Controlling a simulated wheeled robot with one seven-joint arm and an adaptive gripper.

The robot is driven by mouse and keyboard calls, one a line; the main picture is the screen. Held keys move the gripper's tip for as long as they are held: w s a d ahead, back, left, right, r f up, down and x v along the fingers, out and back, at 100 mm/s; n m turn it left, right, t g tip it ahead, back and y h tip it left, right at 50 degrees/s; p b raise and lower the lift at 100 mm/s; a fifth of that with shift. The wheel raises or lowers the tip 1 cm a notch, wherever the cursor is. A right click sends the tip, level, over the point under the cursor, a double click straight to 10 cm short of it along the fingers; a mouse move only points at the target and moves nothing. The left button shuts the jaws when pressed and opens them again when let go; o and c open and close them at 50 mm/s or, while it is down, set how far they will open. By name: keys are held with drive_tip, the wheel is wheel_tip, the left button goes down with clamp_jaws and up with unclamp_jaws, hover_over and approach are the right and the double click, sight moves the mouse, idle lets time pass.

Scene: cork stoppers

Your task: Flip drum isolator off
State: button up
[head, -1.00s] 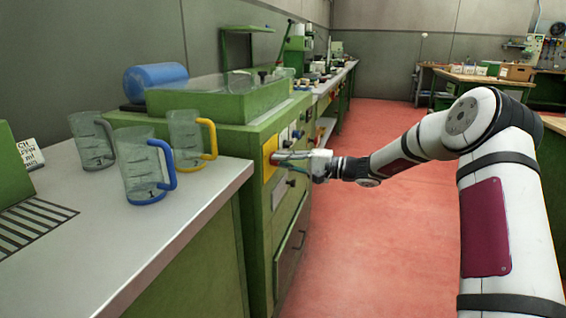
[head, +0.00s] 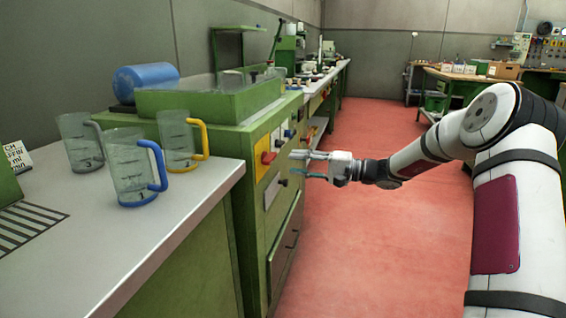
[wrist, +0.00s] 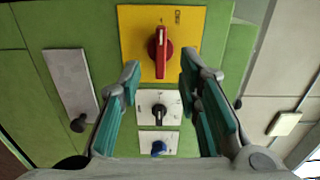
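The drum isolator is a red rotary handle (head: 268,157) on a yellow plate (head: 262,170) on the green cabinet front. In the wrist view the red handle (wrist: 160,50) lies along the picture's vertical, pointing toward small marks at the plate's top. The lettering there is too small to read surely. My gripper (head: 305,163) is open and empty, to the right of the plate in the head view and apart from it. In the wrist view its two fingers (wrist: 161,75) stand apart on either side of the handle's line, with the handle beyond them.
A grey plate (wrist: 70,80) is on the other side. Measuring jugs (head: 138,170) stand on the left bench. The red floor (head: 360,240) is clear.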

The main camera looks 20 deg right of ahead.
drive_tip(key=v, duration=0.4)
drive_tip(key=shift+s+d, duration=0.25)
drive_tip(key=shift+d, duration=0.1)
